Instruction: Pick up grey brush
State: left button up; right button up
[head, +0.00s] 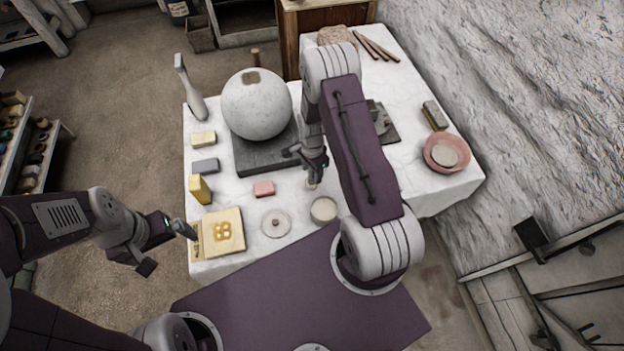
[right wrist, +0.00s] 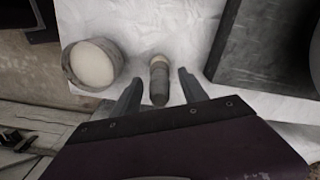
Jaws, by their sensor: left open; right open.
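In the right wrist view a short upright-looking cylinder with a dark grey body and a tan band, which looks like the grey brush (right wrist: 159,82), lies between the fingertips of my right gripper (right wrist: 158,88). The fingers are open on either side of it, with gaps showing; I cannot tell how far above it they are. In the head view my right gripper (head: 306,160) is over the table beside the dark slab, and only a small pale bit of the brush (head: 312,184) shows under it. My left gripper (head: 169,250) is open and empty off the table's left front edge.
A bowl (right wrist: 92,64) with cream content stands close to the brush. The dark slab (head: 250,165) bears a large plaster sphere (head: 257,103). A pink block (head: 264,189), a pale disc (head: 276,224) and a yellow box (head: 222,232) lie nearby on the white-covered table.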

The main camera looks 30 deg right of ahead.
grip_shut()
jog(key=shift+r, duration=0.1)
jog(key=shift+r, duration=0.3)
jog(key=r, duration=0.4)
jog(key=shift+s+d+p, duration=0.15)
jog(key=shift+s+p, duration=0.05)
jog(key=shift+p, duration=0.15)
jog(key=s+d+r, duration=0.5)
jog(key=s+r, duration=0.1)
jog(key=s, duration=0.4)
jog(key=shift+r+p, duration=0.15)
jog(key=shift+p, duration=0.25)
